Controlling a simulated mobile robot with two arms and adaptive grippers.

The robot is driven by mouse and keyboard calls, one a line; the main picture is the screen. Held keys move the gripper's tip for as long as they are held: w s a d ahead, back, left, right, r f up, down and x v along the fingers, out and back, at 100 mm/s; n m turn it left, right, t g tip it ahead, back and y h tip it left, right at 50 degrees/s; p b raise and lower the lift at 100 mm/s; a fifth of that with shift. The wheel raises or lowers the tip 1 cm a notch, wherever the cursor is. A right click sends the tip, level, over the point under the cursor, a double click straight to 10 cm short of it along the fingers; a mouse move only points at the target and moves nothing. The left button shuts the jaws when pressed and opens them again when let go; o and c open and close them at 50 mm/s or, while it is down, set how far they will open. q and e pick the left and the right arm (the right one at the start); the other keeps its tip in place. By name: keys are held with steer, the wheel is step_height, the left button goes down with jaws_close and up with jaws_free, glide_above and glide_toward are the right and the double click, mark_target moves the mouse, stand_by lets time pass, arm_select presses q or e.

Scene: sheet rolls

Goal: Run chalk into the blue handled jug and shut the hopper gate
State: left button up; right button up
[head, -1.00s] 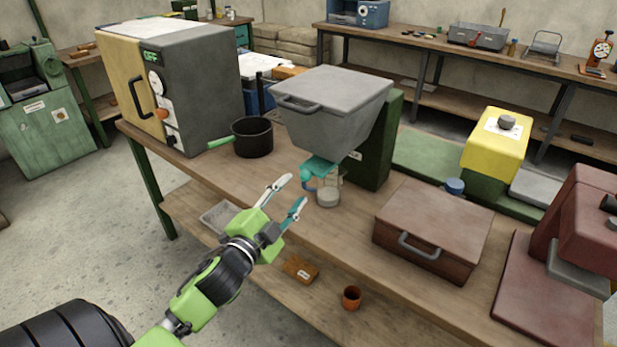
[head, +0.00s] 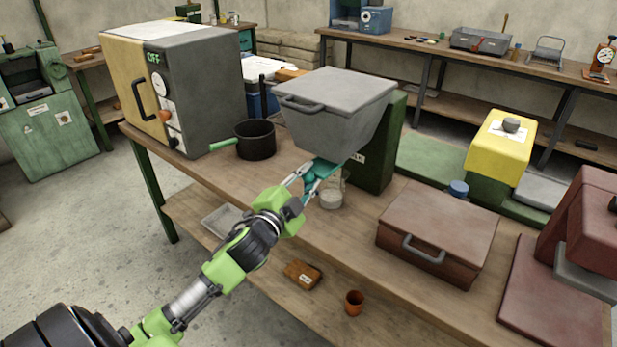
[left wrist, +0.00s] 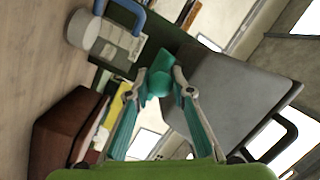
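The grey hopper (head: 330,125) stands on the bench against a green post (head: 378,150). Its teal gate (head: 326,167) sticks out under the hopper's mouth. A teal knob (left wrist: 158,82) shows in the left wrist view. The jug (head: 331,196) stands below the mouth, pale and round; its blue handle (left wrist: 128,17) shows in the left wrist view. I cannot tell how much chalk it holds. My left gripper (head: 304,180) is at the gate, with its open fingers on either side of the knob. My right gripper is in neither view.
A dark pot (head: 254,140) with a green handle stands left of the hopper, beside a grey oven (head: 200,90). A brown lidded box (head: 437,232) sits to the right. A wooden block (head: 302,274) and an orange cup (head: 354,303) are on the lower shelf.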

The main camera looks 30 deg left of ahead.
arm_select(q)
jaws_close()
steer(key=shift+w+r+p, duration=0.2)
steer(key=shift+w+p, duration=0.15)
steer(key=shift+w, duration=0.25)
steer(key=shift+w+f, duration=0.2)
steer(key=shift+w, duration=0.15)
steer(key=o, duration=0.9)
jaws_free()
steer(key=shift+s, duration=0.1)
steer(key=s+d, duration=0.1)
steer(key=s, duration=1.1)
steer(key=shift+d, duration=0.25)
